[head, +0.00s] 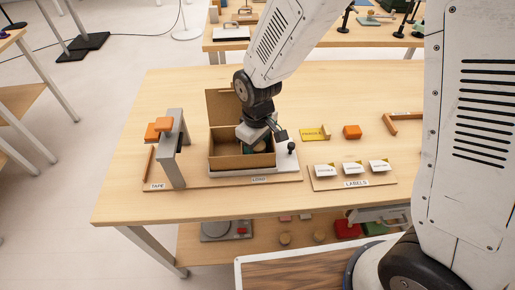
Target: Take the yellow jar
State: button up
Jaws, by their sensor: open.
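I cannot make out a clear yellow jar in the head view. An open cardboard box (228,163) stands on the table with its lid flap raised at the back. Something dark green and a tan rounded shape show inside it, partly hidden by my gripper; I cannot tell what they are. My gripper (266,138) is open and points down over the right part of the box. I cannot tell whether its fingers touch anything.
The table's left rear is clear.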

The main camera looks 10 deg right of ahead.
jog(key=c, duration=0.8)
jog(key=shift+o, duration=0.2)
jog(key=shift+r, duration=0.1)
